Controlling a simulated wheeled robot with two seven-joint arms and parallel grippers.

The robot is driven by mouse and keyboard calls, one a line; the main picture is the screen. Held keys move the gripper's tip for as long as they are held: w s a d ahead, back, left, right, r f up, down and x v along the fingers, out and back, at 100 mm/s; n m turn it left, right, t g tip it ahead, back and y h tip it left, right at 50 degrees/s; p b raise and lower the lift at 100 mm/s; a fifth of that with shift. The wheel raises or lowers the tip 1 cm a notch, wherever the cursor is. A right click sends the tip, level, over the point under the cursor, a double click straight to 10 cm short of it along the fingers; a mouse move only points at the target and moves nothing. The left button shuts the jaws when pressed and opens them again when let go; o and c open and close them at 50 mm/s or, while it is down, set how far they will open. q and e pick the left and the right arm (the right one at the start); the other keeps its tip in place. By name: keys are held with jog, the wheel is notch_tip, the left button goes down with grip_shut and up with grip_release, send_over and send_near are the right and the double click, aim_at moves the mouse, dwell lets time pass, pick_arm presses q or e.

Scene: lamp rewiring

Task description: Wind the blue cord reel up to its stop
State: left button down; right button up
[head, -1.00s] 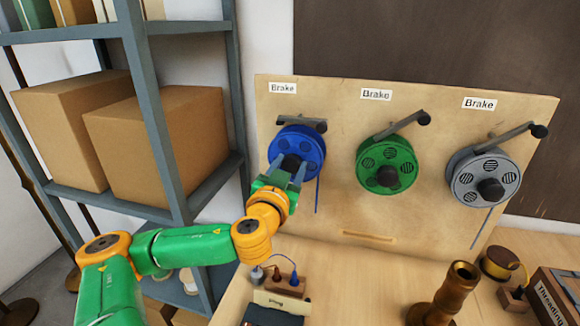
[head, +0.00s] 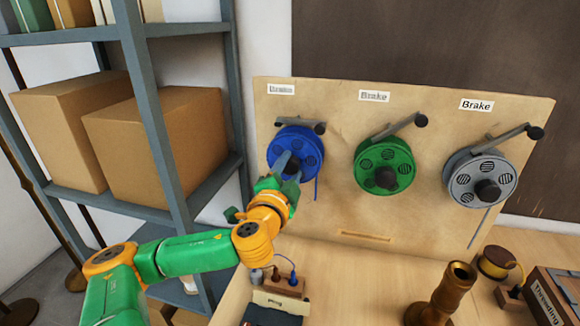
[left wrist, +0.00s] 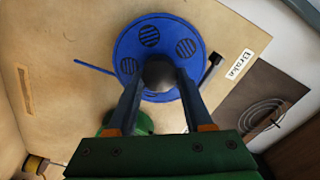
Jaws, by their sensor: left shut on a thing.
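The blue cord reel (head: 309,146) hangs at the left of the upright wooden board, with a short blue cord end hanging below it. Its dark round hub knob (left wrist: 159,74) shows in the left wrist view. My left gripper (head: 290,168) is shut on this knob, one finger on each side, in front of the reel's face. The gripper covers part of the reel in the head view. The blue reel's brake lever (head: 302,123) lies nearly level above it, under a "Brake" label. My right gripper is not in view.
A green reel (head: 398,158) and a grey reel (head: 467,190) hang to the right, each with a raised brake lever. A shelf with boxes (head: 170,140) stands at left. A brass lamp part (head: 455,280), a yellow-cord spool (head: 497,262) and a plug block (head: 287,284) stand on the bench.

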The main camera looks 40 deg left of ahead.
pick_arm(q)
jog(key=m+p, duration=0.1)
jog(key=m, duration=0.3)
jog(key=shift+m, duration=0.3)
jog(key=m+p, duration=0.2)
jog(key=m, duration=0.2)
jog(key=shift+m, duration=0.3)
jog(key=m+p, duration=0.2)
jog(key=m, duration=0.3)
jog(key=shift+a+r+p, duration=0.1)
jog(key=shift+p, duration=0.3)
jog(key=m+p, duration=0.2)
jog(key=m, duration=0.2)
jog(key=shift+a+m, duration=0.1)
jog(key=shift+m, duration=0.3)
jog(key=m, duration=0.2)
jog(key=shift+m, duration=0.4)
jog(key=shift+a+m, duration=0.1)
jog(key=shift+m, duration=2)
